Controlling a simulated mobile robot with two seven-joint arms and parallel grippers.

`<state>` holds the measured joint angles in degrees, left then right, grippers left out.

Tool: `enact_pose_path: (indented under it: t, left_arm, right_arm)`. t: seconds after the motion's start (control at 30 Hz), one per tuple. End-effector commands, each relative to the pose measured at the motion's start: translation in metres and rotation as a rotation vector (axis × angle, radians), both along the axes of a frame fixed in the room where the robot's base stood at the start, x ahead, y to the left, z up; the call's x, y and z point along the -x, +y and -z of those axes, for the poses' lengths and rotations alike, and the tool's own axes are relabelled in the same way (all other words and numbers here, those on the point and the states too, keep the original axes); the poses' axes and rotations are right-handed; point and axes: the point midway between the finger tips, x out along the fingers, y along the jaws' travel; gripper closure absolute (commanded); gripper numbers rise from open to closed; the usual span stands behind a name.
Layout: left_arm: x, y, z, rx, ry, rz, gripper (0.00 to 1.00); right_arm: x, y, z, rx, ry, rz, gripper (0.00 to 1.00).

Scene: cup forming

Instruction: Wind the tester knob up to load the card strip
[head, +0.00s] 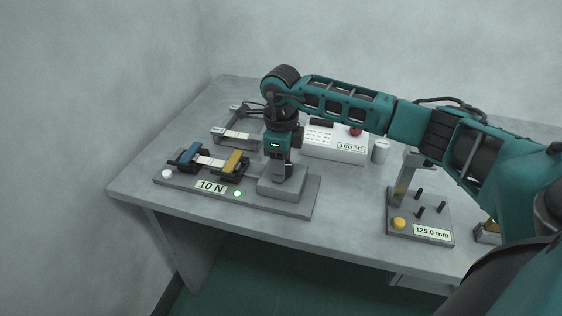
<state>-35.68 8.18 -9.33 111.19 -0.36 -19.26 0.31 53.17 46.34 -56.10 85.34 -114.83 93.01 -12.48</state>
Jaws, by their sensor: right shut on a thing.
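The tester (263,204) is a long grey base at the front left of the table, with a display (212,187) reading 10 N and a lit green lamp (238,194). A pale card strip (211,161) spans between its blue clamp (187,154) and yellow-brown clamp (234,163). My right gripper (281,178) points down over the block at the tester's right end. It is shut on the knob there, which the fingers hide. My left gripper is out of view.
Behind the tester stand a grey frame (240,135) and a white box (335,148) reading 180 °C with a red button. A grey cylinder (380,151) is beside it. At right, a gauge stand (420,221) reads 125.0 mm. My right arm crosses above the back of the table.

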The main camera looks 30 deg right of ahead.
Motion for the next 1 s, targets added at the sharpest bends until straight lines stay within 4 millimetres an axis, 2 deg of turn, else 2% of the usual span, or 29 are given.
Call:
enact_pose_path:
  t: [0.43,0.47,0.5,0.73,1.0]
  left_arm:
    - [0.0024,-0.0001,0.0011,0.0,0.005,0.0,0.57]
    - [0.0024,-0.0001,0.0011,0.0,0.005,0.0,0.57]
    - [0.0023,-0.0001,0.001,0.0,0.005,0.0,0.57]
    - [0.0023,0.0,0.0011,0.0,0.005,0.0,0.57]
    - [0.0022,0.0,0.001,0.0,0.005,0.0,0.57]
  right_arm:
    - [-0.0001,-0.0007,-0.0006,0.001,0.0,0.015,0.83]
    - [-0.0001,-0.0007,-0.0006,0.001,0.0,0.015,0.51]
    - [-0.0001,-0.0007,-0.0006,0.001,0.0,0.015,0.48]
    - [-0.0001,-0.0004,-0.0004,0.001,-0.001,0.014,0.27]
    - [-0.0003,-0.0002,-0.0027,0.0,-0.001,0.013,0.27]
